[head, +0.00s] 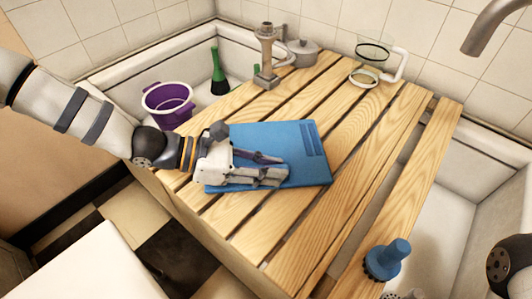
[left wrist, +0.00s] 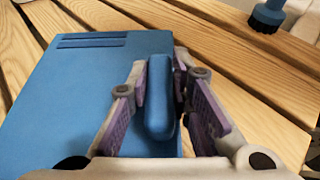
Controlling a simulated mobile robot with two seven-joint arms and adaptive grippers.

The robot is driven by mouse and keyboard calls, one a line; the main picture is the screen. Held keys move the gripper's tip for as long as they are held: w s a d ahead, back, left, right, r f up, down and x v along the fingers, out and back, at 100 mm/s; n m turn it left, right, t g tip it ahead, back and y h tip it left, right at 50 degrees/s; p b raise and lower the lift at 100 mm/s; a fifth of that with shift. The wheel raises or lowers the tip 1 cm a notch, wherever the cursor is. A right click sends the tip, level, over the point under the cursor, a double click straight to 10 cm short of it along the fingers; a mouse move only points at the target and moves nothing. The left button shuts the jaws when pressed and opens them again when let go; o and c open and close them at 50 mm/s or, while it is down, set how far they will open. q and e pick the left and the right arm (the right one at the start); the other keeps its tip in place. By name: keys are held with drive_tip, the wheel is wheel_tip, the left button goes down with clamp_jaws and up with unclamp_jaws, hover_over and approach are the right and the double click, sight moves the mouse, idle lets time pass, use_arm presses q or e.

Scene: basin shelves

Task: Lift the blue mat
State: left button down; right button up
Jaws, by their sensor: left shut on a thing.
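The blue mat (head: 300,160) lies on the wooden slats, a flat rectangle with grooves near its far right corner. It fills the left half of the left wrist view (left wrist: 70,100). A rounded blue grip (left wrist: 160,95) stands up from it. My left gripper (head: 275,170) reaches over the mat from the left. In the left wrist view its fingers (left wrist: 160,88) close on the blue grip from both sides. The head view hides the grip behind the fingers. My right gripper is not clearly visible.
A blue brush (head: 388,260) stands at the near right, and a purple bucket (head: 167,104) and green bottle (head: 218,75) in the left basin. A metal stand (head: 267,60), a grey pot (head: 302,53) and a glass jar (head: 370,65) stand at the back. Slats right of the mat are bare.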

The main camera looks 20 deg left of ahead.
use_arm(q)
drive_tip(key=shift+r, duration=0.1)
idle(0.3)
wheel_tip(320, 180, up, 7)
drive_tip(key=p, duration=0.6)
use_arm(e)
drive_tip(key=shift+t, duration=0.4)
drive_tip(key=v, duration=0.5)
drive_tip(key=shift+s+r, duration=0.1)
drive_tip(key=shift+r, duration=0.2)
